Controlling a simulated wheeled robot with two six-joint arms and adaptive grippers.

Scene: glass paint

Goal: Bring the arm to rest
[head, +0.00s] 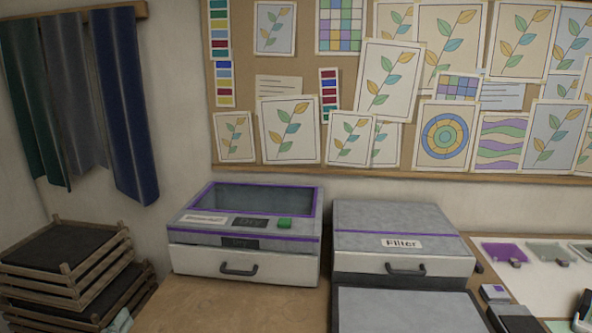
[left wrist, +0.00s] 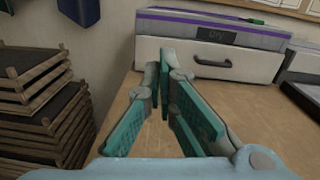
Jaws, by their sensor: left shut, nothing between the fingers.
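My left gripper shows only as a small teal piece (head: 121,321) at the lower left edge of the head view, beside the wooden racks. In the left wrist view, its teal fingers (left wrist: 162,72) come together at the tips, with nothing held between them. They are over the brown worktop (left wrist: 240,115), in front of the grey dryer box labelled "Dry" (head: 245,266), whose dark handle also shows in the left wrist view (left wrist: 212,63).
Stacked wooden racks (head: 70,292) stand at the left, below hanging cloths (head: 122,110). The box labelled "Filter" (head: 400,264) is right of the dryer, with a grey flat panel (head: 405,312) in front. Small pads and a white sheet (head: 540,292) lie at right. Worktop before the dryer is clear.

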